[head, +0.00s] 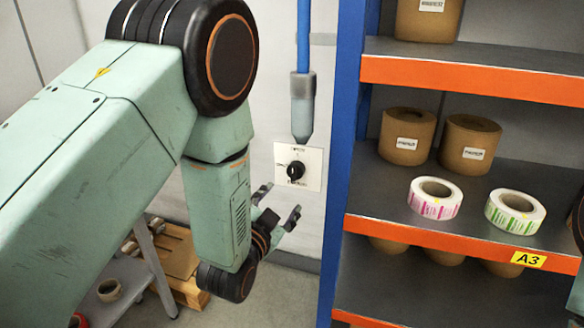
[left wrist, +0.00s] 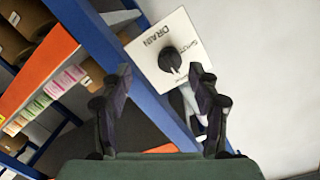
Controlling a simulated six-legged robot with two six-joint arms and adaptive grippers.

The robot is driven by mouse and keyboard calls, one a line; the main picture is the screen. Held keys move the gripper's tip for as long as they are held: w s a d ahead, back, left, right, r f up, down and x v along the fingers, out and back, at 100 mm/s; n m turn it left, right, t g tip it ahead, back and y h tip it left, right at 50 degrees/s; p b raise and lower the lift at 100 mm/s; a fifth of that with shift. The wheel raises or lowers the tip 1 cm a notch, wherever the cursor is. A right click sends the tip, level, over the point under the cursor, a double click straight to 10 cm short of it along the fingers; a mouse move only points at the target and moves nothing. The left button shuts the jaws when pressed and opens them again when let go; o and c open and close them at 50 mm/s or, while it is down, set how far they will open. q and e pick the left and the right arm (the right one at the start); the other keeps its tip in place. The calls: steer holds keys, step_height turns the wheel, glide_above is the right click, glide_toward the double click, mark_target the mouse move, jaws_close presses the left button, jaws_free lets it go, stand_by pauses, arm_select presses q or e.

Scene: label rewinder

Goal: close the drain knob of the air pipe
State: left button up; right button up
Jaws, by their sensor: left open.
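The black drain knob (head: 295,171) sits on a white label plate (head: 313,158) on the wall, below the grey fitting (head: 302,108) of the blue air pipe (head: 304,35). My left gripper (head: 278,206) is open and empty, just below and left of the knob and apart from it. In the left wrist view the knob (left wrist: 170,60) lies ahead, slightly right of the middle between the open fingers (left wrist: 161,78). The plate (left wrist: 153,45) there reads DRAIN and SHUT. I cannot tell which mark the knob points to. My right gripper does not show.
A blue shelf post (head: 343,150) stands close to the right of the plate. The orange-edged shelf (head: 470,80) holds brown rolls (head: 407,135) and label rolls (head: 435,197). A wooden pallet (head: 178,255) and a grey stand (head: 150,262) are low on the left.

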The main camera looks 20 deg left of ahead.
mark_target(293, 175)
arm_select(q)
steer(key=shift+m+t, duration=0.6)
steer(key=shift+m, duration=0.1)
steer(key=shift+w+d+r, duration=0.1)
steer(key=shift+w+r, duration=0.25)
steer(key=shift+w, duration=1)
steer(key=shift+w+r, duration=0.3)
steer(key=shift+w, duration=1.05)
steer(key=shift+w+d+r, duration=0.1)
steer(key=shift+w+r, duration=0.25)
steer(key=shift+w, duration=1)
steer(key=c, duration=1.2)
steer(key=shift+o, duration=0.2)
